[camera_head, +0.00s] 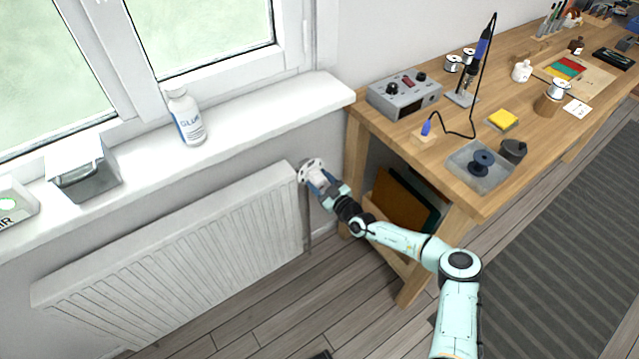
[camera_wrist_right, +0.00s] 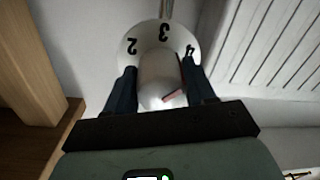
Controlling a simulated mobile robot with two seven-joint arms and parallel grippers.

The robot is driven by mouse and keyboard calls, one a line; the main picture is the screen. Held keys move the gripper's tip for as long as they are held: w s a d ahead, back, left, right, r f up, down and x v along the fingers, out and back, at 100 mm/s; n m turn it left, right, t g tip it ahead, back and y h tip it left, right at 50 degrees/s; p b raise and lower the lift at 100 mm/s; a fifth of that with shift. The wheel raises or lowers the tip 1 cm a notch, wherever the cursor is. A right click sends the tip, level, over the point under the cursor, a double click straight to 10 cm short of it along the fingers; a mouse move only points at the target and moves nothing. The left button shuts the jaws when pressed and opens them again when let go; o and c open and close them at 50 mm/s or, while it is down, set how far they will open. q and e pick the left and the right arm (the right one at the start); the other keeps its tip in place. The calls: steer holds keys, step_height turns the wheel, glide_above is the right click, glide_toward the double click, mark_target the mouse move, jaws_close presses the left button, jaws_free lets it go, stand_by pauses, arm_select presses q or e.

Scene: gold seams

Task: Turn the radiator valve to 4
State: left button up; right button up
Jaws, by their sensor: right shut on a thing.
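The radiator valve (camera_head: 308,168) sits at the right end of the white radiator (camera_head: 190,255), under the window sill. In the right wrist view its pale dial (camera_wrist_right: 160,40) shows the numbers 2, 3 and 4, with 3 near the top middle and 4 to the right. My right gripper (camera_head: 320,181) is at the valve, and its two dark fingers (camera_wrist_right: 158,85) are shut on the rounded white valve knob (camera_wrist_right: 158,75), one on each side. A short red mark (camera_wrist_right: 173,97) shows on the knob's near end. I cannot tell exactly which number it lines up with. My left gripper is not in view.
The wooden workbench (camera_head: 462,207) stands close to the right of my right arm, with its leg beside the valve. A glue bottle (camera_head: 186,118) and a grey metal box (camera_head: 84,170) stand on the window sill (camera_head: 250,112).

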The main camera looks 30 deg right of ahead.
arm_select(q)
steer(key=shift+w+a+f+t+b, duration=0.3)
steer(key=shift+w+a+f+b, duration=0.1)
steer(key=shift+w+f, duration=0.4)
arm_select(e)
steer(key=shift+d+r+m, duration=0.1)
steer(key=shift+m, duration=1.2)
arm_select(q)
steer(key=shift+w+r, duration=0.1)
arm_select(e)
steer(key=o, duration=1)
